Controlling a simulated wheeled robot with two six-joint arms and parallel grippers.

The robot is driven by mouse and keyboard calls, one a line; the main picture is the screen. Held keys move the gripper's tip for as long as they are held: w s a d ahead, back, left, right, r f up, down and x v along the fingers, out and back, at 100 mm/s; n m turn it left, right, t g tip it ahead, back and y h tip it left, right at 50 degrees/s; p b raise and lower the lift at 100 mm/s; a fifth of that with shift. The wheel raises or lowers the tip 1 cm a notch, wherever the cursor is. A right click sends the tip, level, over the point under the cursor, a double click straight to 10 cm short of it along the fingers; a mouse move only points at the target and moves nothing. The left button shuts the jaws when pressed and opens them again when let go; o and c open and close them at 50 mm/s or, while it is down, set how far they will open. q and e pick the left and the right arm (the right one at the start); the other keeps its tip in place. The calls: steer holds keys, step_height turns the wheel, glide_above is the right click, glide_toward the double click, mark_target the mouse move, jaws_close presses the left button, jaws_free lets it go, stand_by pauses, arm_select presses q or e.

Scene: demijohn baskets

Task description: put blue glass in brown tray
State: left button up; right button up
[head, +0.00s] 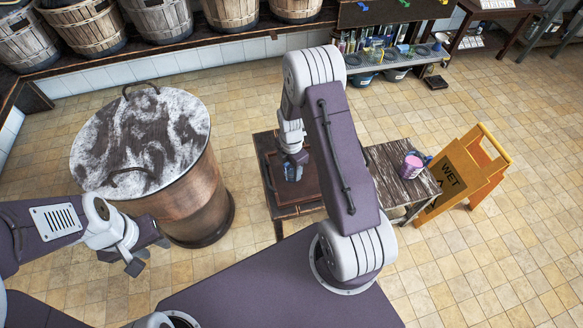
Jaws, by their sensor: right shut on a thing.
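The blue glass (292,173) is a small translucent blue piece below my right gripper (294,160). My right gripper is shut on it, and the fingers hide its upper part. The brown tray (283,196) lies on a small dark wooden table, directly below the glass in the head view. I cannot tell whether the glass touches the tray. My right arm hides the tray's right side. My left gripper (150,254) is open and empty at the lower left, in front of the large barrel.
A copper-coloured barrel (187,205) with a mottled lid stands left of the table. A wooden side table (398,178) with a pink-purple container (411,166) is at the right, beside a yellow wet-floor sign (463,172). Baskets (90,25) line the back; tiled floor is clear at the right.

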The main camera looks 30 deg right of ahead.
steer(key=o, duration=1.5)
steer(key=shift+f, duration=0.1)
